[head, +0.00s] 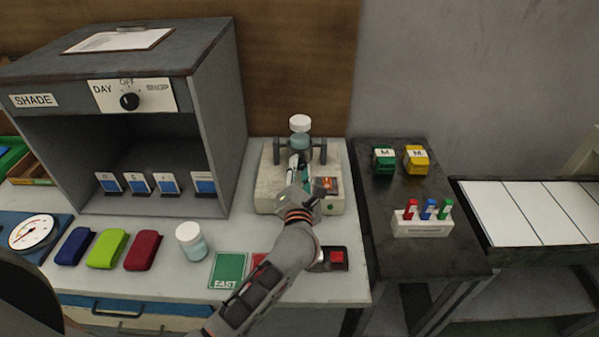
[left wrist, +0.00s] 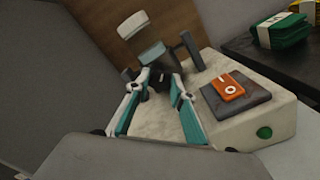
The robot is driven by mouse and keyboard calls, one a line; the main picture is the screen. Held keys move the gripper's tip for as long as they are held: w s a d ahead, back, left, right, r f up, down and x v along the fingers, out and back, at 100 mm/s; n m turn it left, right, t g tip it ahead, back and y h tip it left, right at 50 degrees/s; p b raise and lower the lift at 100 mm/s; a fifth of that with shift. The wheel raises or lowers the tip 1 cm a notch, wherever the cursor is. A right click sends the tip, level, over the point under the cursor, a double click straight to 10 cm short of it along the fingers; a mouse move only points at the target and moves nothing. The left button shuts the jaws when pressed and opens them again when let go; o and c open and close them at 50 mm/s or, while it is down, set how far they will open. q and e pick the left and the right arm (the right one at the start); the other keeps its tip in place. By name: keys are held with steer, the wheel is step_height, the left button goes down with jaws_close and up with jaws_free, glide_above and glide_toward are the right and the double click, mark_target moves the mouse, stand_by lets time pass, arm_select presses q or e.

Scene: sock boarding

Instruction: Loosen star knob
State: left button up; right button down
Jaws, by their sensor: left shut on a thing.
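A cream machine (head: 268,190) stands at the back of the pale bench and also shows in the left wrist view (left wrist: 225,125). Between its dark upright posts (head: 322,152) is a pale blue jar with a white lid (head: 300,123). My left gripper (head: 299,162) reaches over the machine from the front. In the left wrist view its teal-padded fingers (left wrist: 160,80) are on either side of a small dark knob (left wrist: 163,77) below the jar, shut on it. The knob's star shape cannot be made out; the fingers hide it in the head view. My right gripper is not in view.
An orange panel (head: 327,184) is on the machine, right of my gripper. The grey SHADE booth (head: 235,120) stands left.

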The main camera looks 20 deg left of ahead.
arm_select(q)
steer(key=n+b, duration=0.1)
steer(key=n, duration=0.1)
steer(key=shift+n, duration=0.4)
steer(key=n+b, duration=0.2)
steer(key=n, duration=0.1)
steer(key=shift+r+n+b, duration=0.1)
steer(key=shift+n+b, duration=0.35)
steer(key=shift+n, duration=0.15)
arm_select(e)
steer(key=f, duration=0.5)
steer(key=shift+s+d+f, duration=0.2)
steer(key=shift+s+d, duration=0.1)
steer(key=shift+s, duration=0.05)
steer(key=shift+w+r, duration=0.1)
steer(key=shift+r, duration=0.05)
arm_select(q)
steer(key=o, duration=1.1)
steer(key=shift+r, duration=0.1)
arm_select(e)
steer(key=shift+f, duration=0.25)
arm_select(q)
steer(key=v, duration=0.7)
steer(key=shift+s, duration=0.3)
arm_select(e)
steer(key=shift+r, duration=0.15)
